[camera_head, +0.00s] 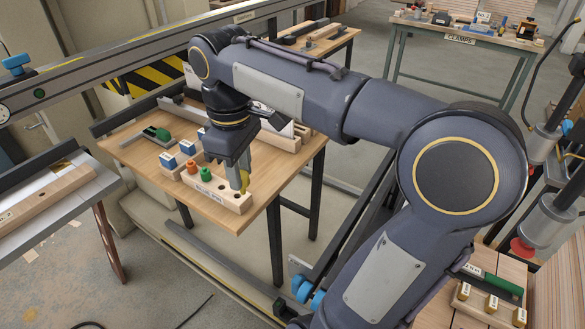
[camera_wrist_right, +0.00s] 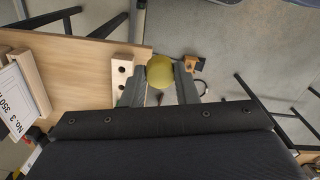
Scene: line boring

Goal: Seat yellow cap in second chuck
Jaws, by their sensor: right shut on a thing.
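My right gripper (camera_head: 239,182) reaches down over the wooden table at the left, at the right end of a small wooden rack (camera_head: 235,205). In the wrist view its fingers (camera_wrist_right: 160,88) are shut on the round yellow cap (camera_wrist_right: 160,71). An orange cap (camera_head: 191,167) and a green cap (camera_head: 207,175) stand in the rack. I cannot tell whether the yellow cap touches the rack. No chuck can be told for certain; grey cylinders (camera_head: 546,215) stand at the right edge. My left gripper is out of view.
Blue-and-white blocks (camera_head: 168,160) and a green-handled tool (camera_head: 158,134) lie on the wooden table (camera_head: 258,209). A grey bench (camera_head: 70,203) stands at the left. A bench at the lower right holds a wooden block (camera_head: 487,303) with yellow pieces. Open floor lies beyond the table.

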